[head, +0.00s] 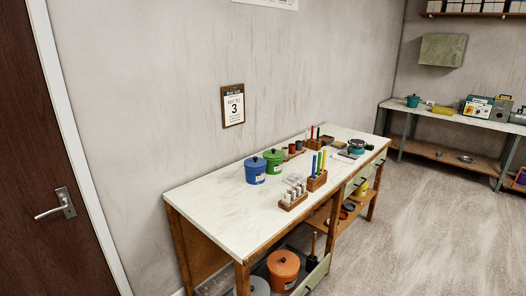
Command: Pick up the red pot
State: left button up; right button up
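I see no pot that is clearly red. An orange lidded pot (283,272) stands on the low shelf under the near end of the workbench, partly cut off by the bottom of the view. A blue lidded pot (255,171) and a green lidded pot (273,161) stand side by side on the workbench top. Small dark red items (346,210) lie on a lower shelf further along and are too small to make out. Neither of my grippers is in view.
The workbench (222,209) stands along the wall, its near left top bare. Wooden holders (293,199) with small items stand on it. A second bench (445,115) at the back right holds a teal pot (413,101). The floor (430,230) on the right is clear. A door (45,130) is at left.

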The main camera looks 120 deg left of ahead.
aim_at(291, 150)
jog(key=u, duration=3.75)
